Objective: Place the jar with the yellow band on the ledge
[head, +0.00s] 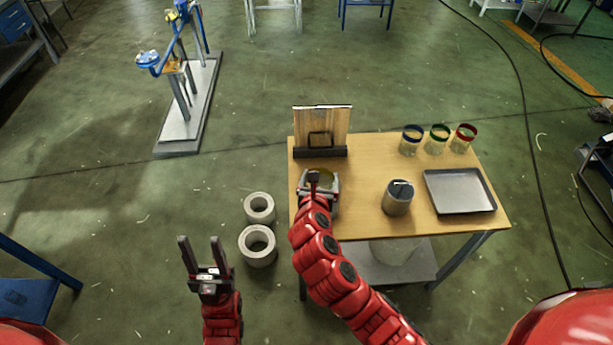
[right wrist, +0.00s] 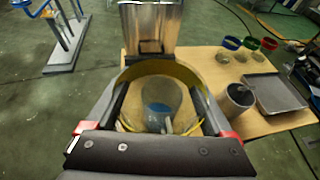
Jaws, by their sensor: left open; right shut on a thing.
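The jar with the yellow band (right wrist: 158,104) is between the fingers of my right gripper, seen from above in the right wrist view. Its yellow rim also shows in the head view (head: 326,178), mostly hidden by my gripper. My right gripper (head: 319,184) is shut on this jar over the left part of the table; whether the jar touches the tabletop I cannot tell. Just beyond it stands an upright wooden panel (head: 338,120) with a dark ledge (head: 335,153) along its foot. My left gripper (head: 203,250) is open and empty, left of the table.
On the wooden table (head: 370,160) stand jars with blue (head: 411,142), green (head: 436,141) and red (head: 462,140) bands at the back right. A grey can (head: 397,200) and a metal tray (head: 460,190) are right of my right gripper. Two grey rings (head: 258,247) lie on the floor.

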